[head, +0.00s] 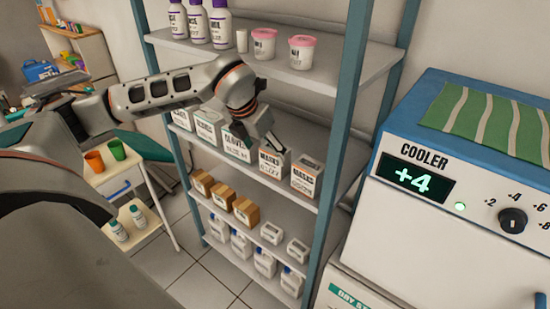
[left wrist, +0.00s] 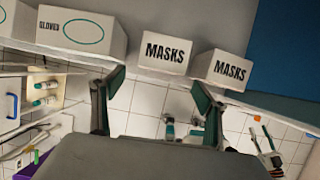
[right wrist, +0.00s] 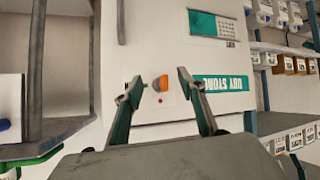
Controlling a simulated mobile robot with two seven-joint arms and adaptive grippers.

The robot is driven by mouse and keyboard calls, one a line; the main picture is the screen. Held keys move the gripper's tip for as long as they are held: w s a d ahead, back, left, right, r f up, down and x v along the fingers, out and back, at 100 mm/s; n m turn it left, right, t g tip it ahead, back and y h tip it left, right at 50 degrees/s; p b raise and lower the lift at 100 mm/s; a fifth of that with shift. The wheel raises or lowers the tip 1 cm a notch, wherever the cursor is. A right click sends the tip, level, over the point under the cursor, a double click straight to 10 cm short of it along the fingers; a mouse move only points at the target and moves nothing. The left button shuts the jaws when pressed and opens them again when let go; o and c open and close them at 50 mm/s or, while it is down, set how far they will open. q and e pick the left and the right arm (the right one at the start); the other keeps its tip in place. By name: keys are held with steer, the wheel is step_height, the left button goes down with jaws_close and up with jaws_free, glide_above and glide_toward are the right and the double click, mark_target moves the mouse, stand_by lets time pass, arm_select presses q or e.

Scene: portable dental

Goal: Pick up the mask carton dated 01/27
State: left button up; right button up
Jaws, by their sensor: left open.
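Two white MASKS cartons stand side by side on the middle shelf in the head view: a left one (head: 270,168) and a right one (head: 306,178). The left one has a line under its name that may read 01/27; the right one's small print is unreadable. Both also show in the left wrist view, left (left wrist: 165,53) and right (left wrist: 222,70), without legible dates. My left gripper (head: 268,142) is open and empty, above and close to the left carton, partly covering it. My right gripper (right wrist: 161,84) is open and empty, facing a white DRY STORE cabinet (right wrist: 150,50).
A GLOVES carton (head: 236,147) stands left of the masks. The upper shelf (head: 340,75) overhangs them, and a blue rack post (head: 341,110) stands just right. Brown boxes (head: 246,211) sit on the shelf below. The cooler (head: 440,185) stands at the right.

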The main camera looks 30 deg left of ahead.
mark_target(271, 151)
arm_select(q)
steer(key=w, duration=0.3)
steer(key=shift+x, duration=2.55)
steer(key=shift+c, duration=0.5)
steer(key=c, duration=1.1)
